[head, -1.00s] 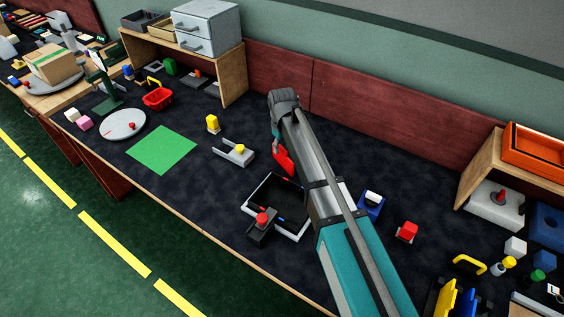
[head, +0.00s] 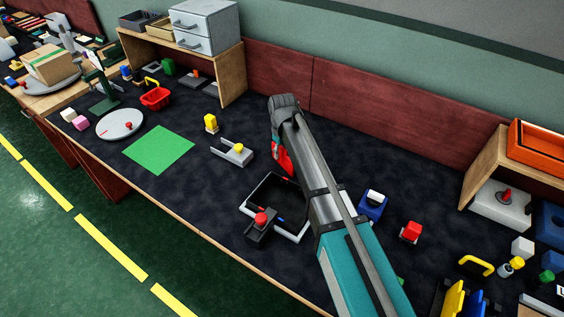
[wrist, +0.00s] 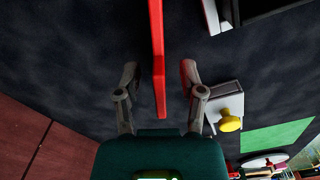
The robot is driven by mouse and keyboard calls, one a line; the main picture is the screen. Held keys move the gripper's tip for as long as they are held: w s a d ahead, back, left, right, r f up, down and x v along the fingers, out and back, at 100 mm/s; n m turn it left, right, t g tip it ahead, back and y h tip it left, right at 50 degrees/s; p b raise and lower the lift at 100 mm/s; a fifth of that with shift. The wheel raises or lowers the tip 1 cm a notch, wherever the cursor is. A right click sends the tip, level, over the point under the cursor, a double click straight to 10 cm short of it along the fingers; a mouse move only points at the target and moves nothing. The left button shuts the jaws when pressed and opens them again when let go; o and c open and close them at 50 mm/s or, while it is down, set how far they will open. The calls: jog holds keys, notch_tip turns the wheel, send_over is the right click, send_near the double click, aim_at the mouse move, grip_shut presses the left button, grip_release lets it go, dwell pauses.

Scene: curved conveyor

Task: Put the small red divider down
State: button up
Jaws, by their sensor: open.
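The small red divider (wrist: 157,50) is a thin upright-looking plate between the fingers of my gripper (wrist: 163,78) in the wrist view. The fingers are open, with a clear gap on the divider's left. In the head view the divider (head: 282,160) shows below my wrist, just behind the black-and-white open tray (head: 262,187). The fingers are mostly hidden there, and whether the divider rests on the table is unclear.
A grey bracket with a yellow knob (head: 239,149) lies left of the divider. A black block with a red button (head: 261,222) stands at the tray's front edge. A blue block (head: 372,205) is right of my arm. Dark tabletop is free behind, towards the red back panel (head: 290,85).

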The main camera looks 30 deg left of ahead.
jog(key=shift+f+b, duration=0.8)
jog(key=shift+f, duration=0.25)
grip_shut()
